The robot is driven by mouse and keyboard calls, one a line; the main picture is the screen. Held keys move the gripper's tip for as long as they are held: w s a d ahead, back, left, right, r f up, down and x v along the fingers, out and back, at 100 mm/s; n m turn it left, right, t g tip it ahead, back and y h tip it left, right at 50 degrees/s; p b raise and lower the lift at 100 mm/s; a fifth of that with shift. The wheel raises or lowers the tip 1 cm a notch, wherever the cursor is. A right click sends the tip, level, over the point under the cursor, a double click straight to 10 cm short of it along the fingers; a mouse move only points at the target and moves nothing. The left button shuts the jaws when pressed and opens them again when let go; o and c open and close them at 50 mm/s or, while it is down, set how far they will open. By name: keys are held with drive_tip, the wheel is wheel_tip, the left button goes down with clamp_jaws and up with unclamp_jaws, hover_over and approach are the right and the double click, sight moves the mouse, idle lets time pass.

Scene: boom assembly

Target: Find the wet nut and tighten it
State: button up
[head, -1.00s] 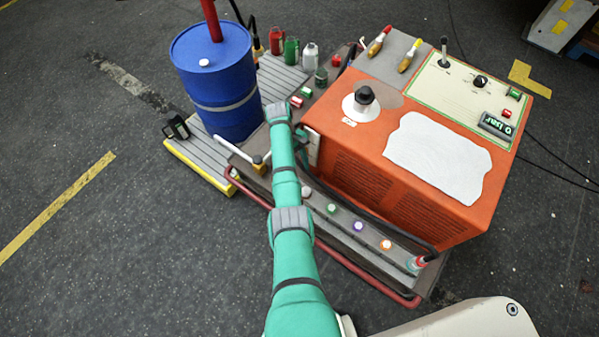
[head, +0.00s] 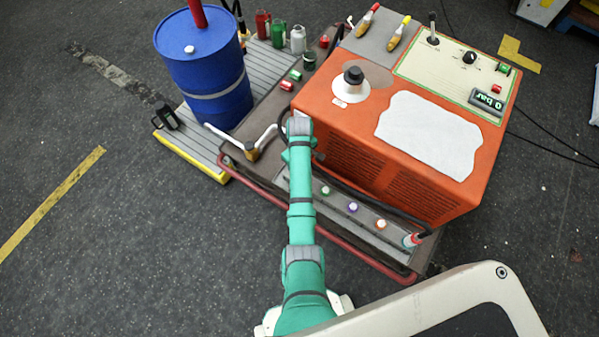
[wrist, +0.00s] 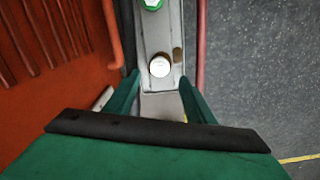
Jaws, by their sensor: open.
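A metal rail carries several capped nuts along the front of the orange machine (head: 400,160). In the head view I see a green nut (head: 326,191), a purple nut (head: 352,207) and an orange nut (head: 380,224). In the wrist view a white nut (wrist: 160,67) sits on the rail, just beyond and between the fingers of my gripper (wrist: 160,84), which is open and empty. A small brown spot (wrist: 178,55) lies beside the white nut; I cannot tell whether it is wet. My arm hides the white nut and the gripper in the head view.
A blue drum (head: 205,75) stands on the slatted platform at the left. A red tube (head: 330,235) runs along the cart's front edge. A black hose lies near the rail. The display (head: 487,101) reads 0 bar. Open floor lies left and in front.

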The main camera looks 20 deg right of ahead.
wheel_tip(320, 180, down, 7)
drive_tip(key=shift+f, duration=0.15)
idle(0.4)
drive_tip(key=c, duration=1.1)
drive_tip(key=shift+o, duration=0.2)
drive_tip(key=shift+m, duration=3)
drive_tip(key=o, duration=1.1)
drive_tip(key=shift+c, duration=0.2)
